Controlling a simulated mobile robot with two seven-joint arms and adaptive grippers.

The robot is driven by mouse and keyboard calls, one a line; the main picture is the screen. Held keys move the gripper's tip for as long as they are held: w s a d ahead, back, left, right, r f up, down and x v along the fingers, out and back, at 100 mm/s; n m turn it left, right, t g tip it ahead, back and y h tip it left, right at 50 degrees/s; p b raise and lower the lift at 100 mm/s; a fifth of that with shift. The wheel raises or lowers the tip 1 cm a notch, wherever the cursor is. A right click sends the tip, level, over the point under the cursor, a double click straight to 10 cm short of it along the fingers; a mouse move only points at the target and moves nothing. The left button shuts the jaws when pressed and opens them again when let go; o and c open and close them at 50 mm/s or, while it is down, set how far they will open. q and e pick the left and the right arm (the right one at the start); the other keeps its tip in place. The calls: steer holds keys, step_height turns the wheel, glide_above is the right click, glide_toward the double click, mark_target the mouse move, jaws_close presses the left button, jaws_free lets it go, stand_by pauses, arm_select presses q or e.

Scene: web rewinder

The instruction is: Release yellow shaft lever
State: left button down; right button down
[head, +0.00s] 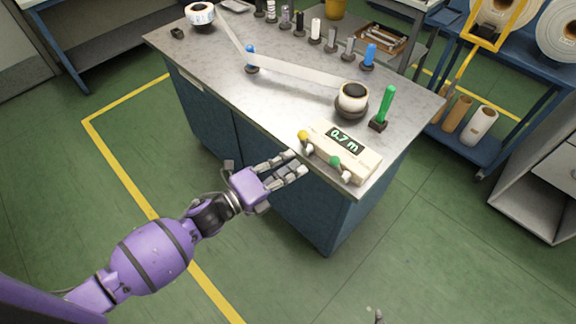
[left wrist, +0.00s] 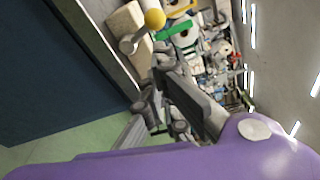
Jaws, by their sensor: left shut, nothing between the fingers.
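The yellow-knobbed lever (head: 303,136) is on the left end of the front of a cream counter box (head: 358,163) at the near edge of the steel-topped bench. A green-knobbed lever (head: 335,160) is to its right. My left gripper (head: 296,163) is just off the bench's front edge, below and left of the yellow knob and apart from it. It is shut and holds nothing. The left wrist view shows the yellow knob (left wrist: 155,19) on its metal stem, beyond the fingers (left wrist: 172,95). A small grey tip at the head view's bottom edge may be my right gripper (head: 379,316).
The box display reads 0.7 m. A web strip (head: 295,71) runs across the bench to a roll (head: 352,97). A green post (head: 386,107) stands behind the box. A blue cart (head: 485,138) with rolls is at right. The floor before the bench is clear.

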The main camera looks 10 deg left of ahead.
mark_target(305, 148)
arm_select(q)
steer(key=x, duration=0.6)
steer(key=shift+w+d, duration=0.2)
arm_select(e)
steer(key=shift+w+r, duration=0.1)
steer(key=shift+r, duration=0.2)
arm_select(q)
steer(key=n, duration=0.2)
steer(key=w+a+n, duration=0.1)
steer(key=shift+a+r+n, duration=0.15)
steer(key=shift+r+n, duration=0.25)
steer(key=shift+a+r+n+t+h, duration=0.15)
steer(key=shift+n+t+h, duration=0.15)
steer(key=shift+n, duration=0.2)
arm_select(e)
steer(key=shift+f, duration=0.2)
